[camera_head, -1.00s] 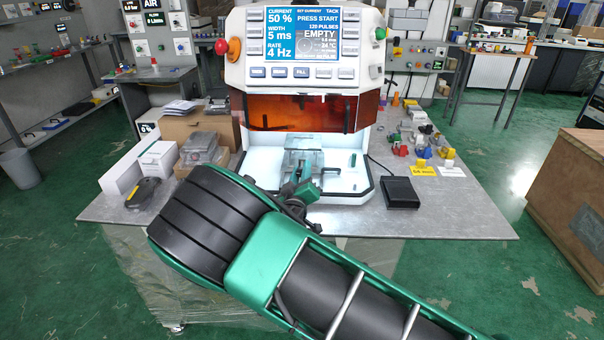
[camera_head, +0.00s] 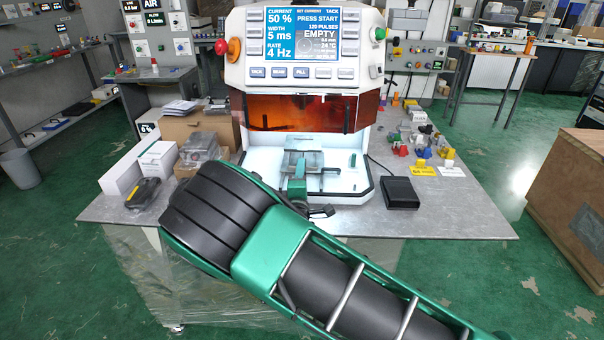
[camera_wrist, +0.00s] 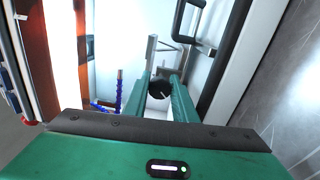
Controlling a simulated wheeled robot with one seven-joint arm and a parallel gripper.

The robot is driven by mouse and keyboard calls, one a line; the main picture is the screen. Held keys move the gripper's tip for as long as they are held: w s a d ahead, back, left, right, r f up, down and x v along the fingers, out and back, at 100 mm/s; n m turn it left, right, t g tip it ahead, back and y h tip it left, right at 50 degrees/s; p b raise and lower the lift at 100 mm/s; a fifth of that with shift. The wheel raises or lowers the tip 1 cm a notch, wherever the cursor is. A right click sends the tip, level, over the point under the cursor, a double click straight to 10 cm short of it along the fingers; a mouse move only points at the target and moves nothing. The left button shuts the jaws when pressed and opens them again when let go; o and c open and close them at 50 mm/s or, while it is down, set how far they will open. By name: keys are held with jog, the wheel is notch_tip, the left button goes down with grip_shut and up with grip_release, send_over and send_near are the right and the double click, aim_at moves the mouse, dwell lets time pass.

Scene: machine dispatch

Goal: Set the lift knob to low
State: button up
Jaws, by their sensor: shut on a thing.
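The machine (camera_head: 305,85) stands on the table with its lit chamber open below an amber window. In the wrist view, a round black knob (camera_wrist: 158,90), which I take for the lift knob, sits between the two green fingers of my gripper (camera_wrist: 161,84). The fingers are closed on its sides. The knob's pointer and any low mark cannot be read. In the head view, my gripper (camera_head: 297,180) is at the front opening of the chamber, before a grey fixture (camera_head: 311,160). The knob cannot be made out there.
A black pedal box (camera_head: 400,193) lies right of the machine. Boxes (camera_head: 122,173) and a dark handheld device (camera_head: 143,193) are at the left. Several small coloured parts (camera_head: 423,152) lie at the right. The table's front right (camera_head: 455,218) is clear.

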jog(key=n, duration=0.5)
jog(key=shift+s+a+f+y, duration=0.1)
jog(key=shift+a+f+y, duration=0.05)
jog(key=shift+a+y, duration=0.15)
jog(key=shift+f+n, duration=0.1)
jog(key=shift+n, duration=1.9)
jog(key=shift+d, duration=0.1)
jog(key=o, duration=1)
jog(key=shift+o, duration=0.2)
jog(key=shift+d, duration=0.1)
jog(key=shift+s, duration=0.1)
jog(key=s, duration=1)
jog(key=shift+s+f, duration=0.15)
jog(key=shift+s, duration=0.05)
